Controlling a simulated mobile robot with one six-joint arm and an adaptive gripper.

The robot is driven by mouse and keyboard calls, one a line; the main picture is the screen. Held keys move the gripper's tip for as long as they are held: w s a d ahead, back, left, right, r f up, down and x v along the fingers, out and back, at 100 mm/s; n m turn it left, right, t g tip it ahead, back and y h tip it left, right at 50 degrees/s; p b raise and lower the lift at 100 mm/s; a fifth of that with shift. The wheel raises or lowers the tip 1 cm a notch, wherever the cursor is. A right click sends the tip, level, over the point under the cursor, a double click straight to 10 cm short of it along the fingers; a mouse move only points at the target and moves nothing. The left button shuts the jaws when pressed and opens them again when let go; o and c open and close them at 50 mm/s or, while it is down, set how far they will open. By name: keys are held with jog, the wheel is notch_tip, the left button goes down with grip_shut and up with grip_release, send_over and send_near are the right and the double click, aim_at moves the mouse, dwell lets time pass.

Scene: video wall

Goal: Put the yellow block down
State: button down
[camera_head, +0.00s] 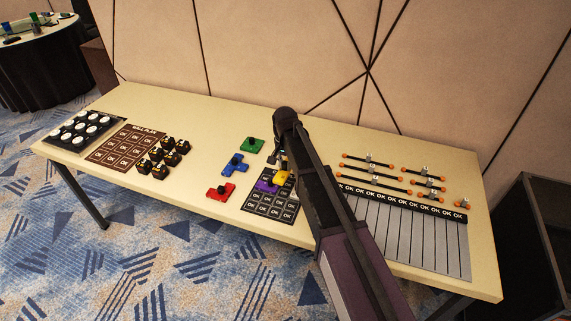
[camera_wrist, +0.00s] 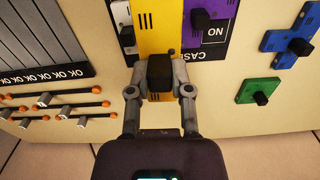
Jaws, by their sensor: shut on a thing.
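The yellow block (camera_wrist: 161,32) is at the top middle of the wrist view, with a dark knob (camera_wrist: 160,70) at its near end. My gripper (camera_wrist: 160,88) is shut on that knob. In the head view the yellow block (camera_head: 280,177) shows small beside my arm, over or on the black OK board (camera_head: 262,209). I cannot tell whether it touches the board. A purple block (camera_wrist: 208,22) lies on the board beside the yellow one; it also shows in the head view (camera_head: 266,186). My arm hides part of the board in the head view.
Green (camera_head: 253,145), blue (camera_head: 235,165) and red (camera_head: 221,191) blocks lie loose left of the board. Several black-and-yellow pieces (camera_head: 163,157) stand by a brown plan board (camera_head: 124,147). Rods with orange ends (camera_head: 372,162) and a grey slatted panel (camera_head: 410,237) lie right of my arm.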

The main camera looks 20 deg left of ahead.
dwell(0.3)
jog(key=shift+s+r, duration=0.2)
jog(key=shift+s, duration=0.6)
jog(key=shift+n, duration=0.3)
jog(key=shift+f, duration=0.1)
notch_tip(320, 180, down, 6)
jog(key=b, duration=0.6)
jog(key=shift+f, duration=0.1)
jog(key=shift+f+b, duration=1.9)
jog(key=shift+f, duration=0.1)
